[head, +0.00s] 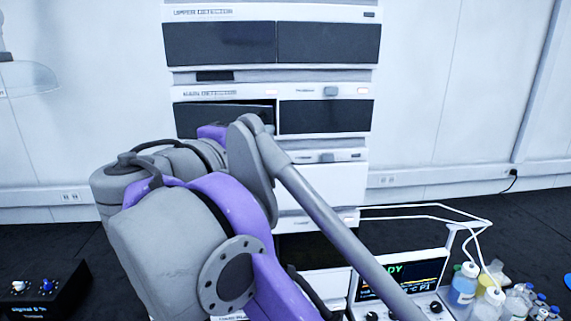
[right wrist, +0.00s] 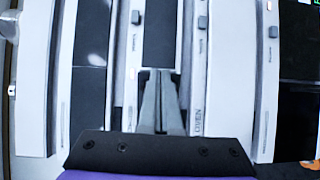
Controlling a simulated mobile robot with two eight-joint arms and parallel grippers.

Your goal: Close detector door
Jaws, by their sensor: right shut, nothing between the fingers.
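The main detector (head: 223,94) is a white unit in the middle of the stack, labelled on its upper strip. Its left dark door (head: 228,118) looks slightly ajar, with its top edge slanted and a darker gap above it. Its lower part is hidden behind my right arm. The right dark panel (head: 325,116) of the same unit looks flush. My right gripper (right wrist: 158,80) is shut and empty, its fingers pointing at the stack front in the right wrist view. I cannot tell whether the fingertips touch the door. My left gripper is not in view.
The upper detector (head: 272,43) sits above, with flush dark panels. A unit labelled oven (right wrist: 198,122) shows in the wrist view. A lit display box (head: 400,275) and several bottles (head: 463,284) stand at the lower right. A black control box (head: 45,290) is at the lower left.

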